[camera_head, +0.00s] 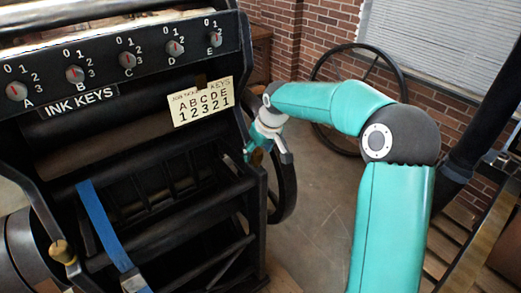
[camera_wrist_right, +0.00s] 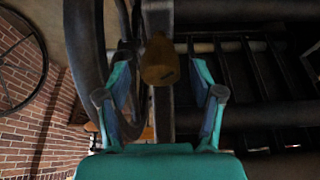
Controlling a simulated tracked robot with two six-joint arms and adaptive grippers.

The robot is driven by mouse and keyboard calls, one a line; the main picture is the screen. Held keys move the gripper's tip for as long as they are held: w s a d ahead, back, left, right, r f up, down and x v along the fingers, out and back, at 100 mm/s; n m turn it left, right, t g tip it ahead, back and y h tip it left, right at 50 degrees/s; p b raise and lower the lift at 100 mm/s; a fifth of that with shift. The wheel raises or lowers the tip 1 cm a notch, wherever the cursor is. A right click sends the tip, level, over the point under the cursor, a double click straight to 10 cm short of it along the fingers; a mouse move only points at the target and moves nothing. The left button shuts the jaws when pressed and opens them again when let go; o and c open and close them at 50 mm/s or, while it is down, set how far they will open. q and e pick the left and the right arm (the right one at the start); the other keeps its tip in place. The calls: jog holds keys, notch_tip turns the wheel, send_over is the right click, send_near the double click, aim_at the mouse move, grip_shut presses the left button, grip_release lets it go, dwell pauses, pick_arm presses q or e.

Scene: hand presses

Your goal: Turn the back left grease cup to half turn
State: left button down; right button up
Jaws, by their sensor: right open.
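A brass grease cup (camera_wrist_right: 160,62) shows in the right wrist view, on a dark upright of the press frame. My right gripper (camera_wrist_right: 158,78) is open, with one teal finger on each side of the cup; I cannot tell whether either touches it. In the head view the right gripper (camera_head: 262,150) is at the right side of the press and largely hides that cup. Another brass grease cup (camera_head: 62,250) sits on the near left part of the frame. Neither cup's turn mark is readable. My left gripper is not in view.
The black press carries a row of ink keys (camera_head: 125,60) and a paper card (camera_head: 200,101). A blue strap (camera_head: 103,225) hangs at its front. A flywheel (camera_head: 285,185) stands close behind the right gripper. Open floor (camera_head: 318,200) lies right of the press.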

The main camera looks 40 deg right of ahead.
jog(key=v, duration=1.1)
jog(key=shift+r, duration=0.15)
jog(key=shift+s, duration=0.15)
jog(key=s+b+v, duration=0.1)
jog(key=b+v, duration=0.3)
jog(key=x, duration=1.1)
jog(key=w+x, duration=0.1)
jog(key=x, duration=0.4)
jog(key=shift+w+b, duration=0.1)
jog(key=shift+b, duration=0.2)
jog(key=shift+a, duration=0.1)
